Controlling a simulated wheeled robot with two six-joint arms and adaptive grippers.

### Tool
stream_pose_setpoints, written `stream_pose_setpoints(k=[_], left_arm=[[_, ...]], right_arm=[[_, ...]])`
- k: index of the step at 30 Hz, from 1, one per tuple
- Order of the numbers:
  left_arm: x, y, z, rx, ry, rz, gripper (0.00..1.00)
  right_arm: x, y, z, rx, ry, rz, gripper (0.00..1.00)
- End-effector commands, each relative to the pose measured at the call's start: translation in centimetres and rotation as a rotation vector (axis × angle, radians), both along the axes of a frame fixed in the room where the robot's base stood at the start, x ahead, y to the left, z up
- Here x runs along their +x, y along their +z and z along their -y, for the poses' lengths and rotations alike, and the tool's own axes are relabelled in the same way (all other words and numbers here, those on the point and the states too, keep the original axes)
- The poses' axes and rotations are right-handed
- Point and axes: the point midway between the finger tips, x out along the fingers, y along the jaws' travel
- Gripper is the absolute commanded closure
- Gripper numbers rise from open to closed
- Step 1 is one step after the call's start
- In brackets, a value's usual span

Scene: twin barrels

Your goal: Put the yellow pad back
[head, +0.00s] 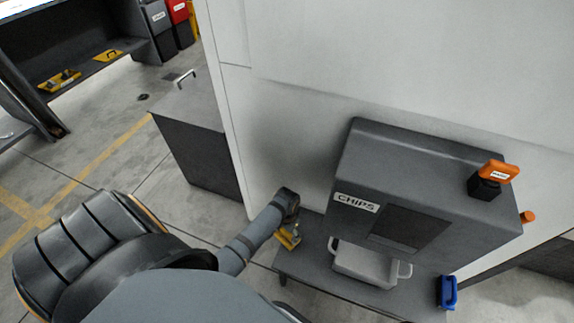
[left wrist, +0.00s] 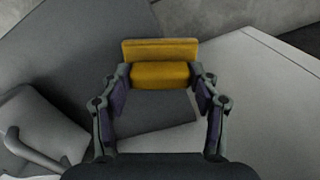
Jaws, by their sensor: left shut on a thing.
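The yellow pad (head: 289,239) is at the left end of the dark table (head: 340,291) below the chips machine. My left gripper (head: 293,229) is over it, and the hand hides part of the pad. In the left wrist view the yellow pad (left wrist: 160,73) sits between the two fingers of my left gripper (left wrist: 160,80), which is shut on it. I cannot tell whether the pad touches the table. My right gripper is not in view.
The dark chips machine (head: 430,170) stands at the wall, with an orange-topped handle (head: 497,171) on it. A grey bin with handles (head: 366,264) is below its opening. A blue pad (head: 447,292) is at the table's right end. A grey cabinet (head: 200,150) stands at left.

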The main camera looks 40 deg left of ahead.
Motion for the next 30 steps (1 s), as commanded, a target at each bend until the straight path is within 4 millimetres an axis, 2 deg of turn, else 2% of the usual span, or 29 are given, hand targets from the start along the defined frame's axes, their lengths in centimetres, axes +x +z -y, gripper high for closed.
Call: stream_pose_setpoints(k=[5, 6, 11, 22, 26, 30], left_arm=[[0.0, -0.1, 0.0, 0.0, 0.0, 0.0, 0.64], [0.0, -0.1, 0.0, 0.0, 0.0, 0.0, 0.37], [0.0, -0.1, 0.0, 0.0, 0.0, 0.0, 0.16], [0.0, 0.3, 0.0, 0.0, 0.0, 0.001, 0.16], [0.0, 2.7, 0.0, 0.001, 0.0, 0.002, 0.16], [0.1, 6.4, -0.1, 0.0, 0.0, 0.004, 0.16]], right_arm=[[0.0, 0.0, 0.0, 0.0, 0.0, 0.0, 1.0], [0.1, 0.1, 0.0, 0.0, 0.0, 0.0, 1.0], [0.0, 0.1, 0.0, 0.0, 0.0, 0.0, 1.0], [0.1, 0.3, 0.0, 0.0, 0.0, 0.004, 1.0], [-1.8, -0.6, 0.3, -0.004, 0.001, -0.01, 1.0], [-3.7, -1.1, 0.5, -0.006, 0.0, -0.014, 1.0]])
